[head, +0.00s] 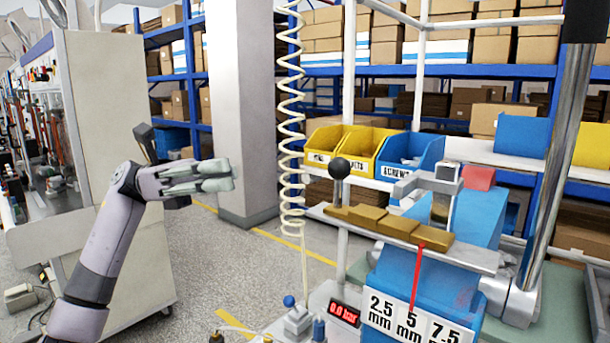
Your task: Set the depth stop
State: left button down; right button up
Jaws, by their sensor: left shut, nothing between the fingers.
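A white scale plate (408,323) on the front of the blue machine body (483,218) reads 2.5, 5 and 7.5 mm. A thin red pointer (416,278) hangs down to the 5 mm mark. Above it, a grey rail (470,256) carries several brass blocks (369,216). A black ball knob (339,168) stands on a short stem near the rail's left end. My left gripper (231,175) is shut and empty, in the air well left of the knob and apart from it. My right gripper is out of view.
A coiled cream hose (291,120) hangs between my left gripper and the machine. Yellow bins (328,147) and a blue bin (410,154) stand behind the rail. A red display (344,313) reads 0.0 bar. A blue-knobbed valve (289,301) is at its left.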

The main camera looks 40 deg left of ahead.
pick_arm(q)
jog(key=p, duration=0.3)
send_near(331, 174)
jog(key=p+x, duration=0.4)
jog(key=x, duration=0.2)
jog(key=shift+w+r+p, duration=0.15)
jog(key=shift+w+p, duration=0.2)
jog(key=shift+w, duration=0.05)
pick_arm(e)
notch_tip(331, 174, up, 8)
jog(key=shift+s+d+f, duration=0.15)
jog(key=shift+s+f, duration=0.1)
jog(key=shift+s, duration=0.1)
pick_arm(q)
jog(key=shift+d, duration=0.15)
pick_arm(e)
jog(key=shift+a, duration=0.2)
pick_arm(q)
jog(key=d, duration=0.2)
jog(key=d+b, duration=0.1)
jog(key=d, duration=0.1)
jog(key=shift+s, duration=0.2)
jog(key=shift+a, duration=0.15)
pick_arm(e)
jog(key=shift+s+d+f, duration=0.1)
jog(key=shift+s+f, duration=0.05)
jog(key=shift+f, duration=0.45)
